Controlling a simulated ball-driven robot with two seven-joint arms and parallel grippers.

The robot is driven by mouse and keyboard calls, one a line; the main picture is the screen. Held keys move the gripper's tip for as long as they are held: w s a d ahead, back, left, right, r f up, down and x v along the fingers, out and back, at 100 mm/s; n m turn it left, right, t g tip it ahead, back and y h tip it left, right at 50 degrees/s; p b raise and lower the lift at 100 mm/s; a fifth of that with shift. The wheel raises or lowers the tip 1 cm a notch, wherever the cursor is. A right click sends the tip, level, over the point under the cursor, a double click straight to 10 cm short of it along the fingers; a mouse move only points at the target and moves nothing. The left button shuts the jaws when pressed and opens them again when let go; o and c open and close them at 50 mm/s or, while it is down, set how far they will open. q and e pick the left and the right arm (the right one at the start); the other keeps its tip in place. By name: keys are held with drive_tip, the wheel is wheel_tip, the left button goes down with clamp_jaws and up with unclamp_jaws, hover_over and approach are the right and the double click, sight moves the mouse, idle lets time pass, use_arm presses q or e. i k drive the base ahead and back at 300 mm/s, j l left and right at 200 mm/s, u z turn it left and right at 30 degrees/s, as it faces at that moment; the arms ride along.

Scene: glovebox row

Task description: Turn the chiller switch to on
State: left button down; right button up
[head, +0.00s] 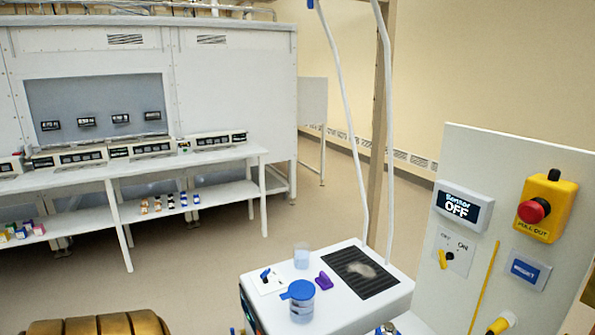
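A white bench unit (355,312) stands at the bottom centre, with a dark grille on top. A small plate on its near left top corner carries a blue switch lever (265,274); its labels are too small to read. On the upright white panel (540,165) at the right, a yellow switch lever (443,259) sits on a plate marked ON at its right. Its handle points down and left of that mark. A display (464,206) above it reads OFF. I cannot tell from the labels which switch is the chiller's. Neither of my grippers is in view.
A blue-lidded jar (301,302), a clear cup (301,258) and a purple item (324,280) stand on the unit. A red stop button (534,210) is on the panel. Hoses hang behind the unit. A shelved bench (190,160) stands far left, with open floor before it.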

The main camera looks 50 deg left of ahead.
sight(268, 270)
drive_tip(key=k+j+u, duration=0.15)
drive_tip(key=k+u, duration=0.25)
drive_tip(key=k, duration=0.25)
drive_tip(key=i+j+u, duration=0.1)
drive_tip(key=u, duration=0.35)
drive_tip(key=i+u, duration=0.3)
drive_tip(key=u, duration=0.15)
drive_tip(key=i+u, duration=0.25)
drive_tip(key=u, duration=0.2)
